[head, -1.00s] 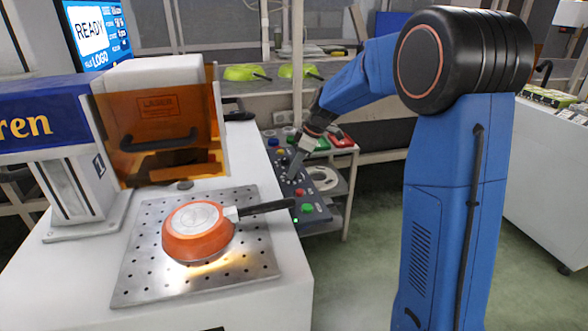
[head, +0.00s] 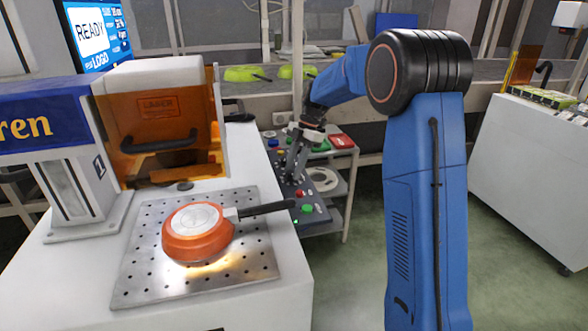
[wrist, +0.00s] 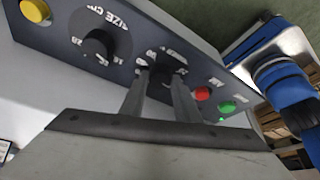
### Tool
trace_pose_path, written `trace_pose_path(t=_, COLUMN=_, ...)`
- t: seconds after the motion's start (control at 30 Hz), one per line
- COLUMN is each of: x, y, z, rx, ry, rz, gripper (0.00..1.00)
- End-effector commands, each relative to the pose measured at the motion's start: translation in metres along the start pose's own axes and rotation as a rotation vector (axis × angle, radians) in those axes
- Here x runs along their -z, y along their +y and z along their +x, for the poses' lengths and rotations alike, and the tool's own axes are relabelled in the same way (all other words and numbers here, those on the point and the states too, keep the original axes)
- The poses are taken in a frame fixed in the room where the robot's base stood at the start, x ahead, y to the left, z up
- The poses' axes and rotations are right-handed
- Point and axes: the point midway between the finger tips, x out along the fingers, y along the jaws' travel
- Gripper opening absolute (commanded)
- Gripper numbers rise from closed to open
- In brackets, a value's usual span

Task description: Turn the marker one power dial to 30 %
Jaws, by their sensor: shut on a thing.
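My gripper (wrist: 161,76) is shut on a black dial knob (wrist: 166,62) on the dark control panel (wrist: 62,40). The knob sits between a dial marked "SIZE" (wrist: 98,45) and a red button (wrist: 202,93). The printed scale around the held knob is mostly hidden by the fingers, and I cannot read its setting. In the head view my gripper (head: 294,172) reaches down onto the panel (head: 318,214) beside the marker one laser machine (head: 75,135), whose screen (head: 97,35) reads READY.
A green button (wrist: 227,107) sits beyond the red one, and a yellow button (wrist: 35,10) at the other end. An orange pan (head: 196,246) lies upside down on the perforated plate (head: 130,285), its handle pointing towards the panel. The floor at right is free.

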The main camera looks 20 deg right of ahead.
Motion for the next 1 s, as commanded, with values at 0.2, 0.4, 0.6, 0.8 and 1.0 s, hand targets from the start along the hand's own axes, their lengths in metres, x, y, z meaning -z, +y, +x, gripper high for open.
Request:
trace_pose_path(t=0.2, x=-0.0007, y=0.0005, z=0.0003, rx=0.035, ry=-0.002, rz=-0.082, gripper=0.06)
trace_pose_path(t=0.4, x=-0.0006, y=0.0007, z=0.0002, rx=0.049, ry=-0.001, rz=-0.115, gripper=0.06)
trace_pose_path(t=0.6, x=-0.0007, y=0.0007, z=0.0002, rx=0.051, ry=-0.001, rz=-0.120, gripper=0.06)
trace_pose_path(t=0.8, x=-0.0008, y=0.0006, z=0.0002, rx=0.051, ry=-0.001, rz=-0.120, gripper=0.06)
trace_pose_path(t=1.0, x=-0.0006, y=0.0007, z=0.0001, rx=0.050, ry=-0.001, rz=-0.120, gripper=0.47)
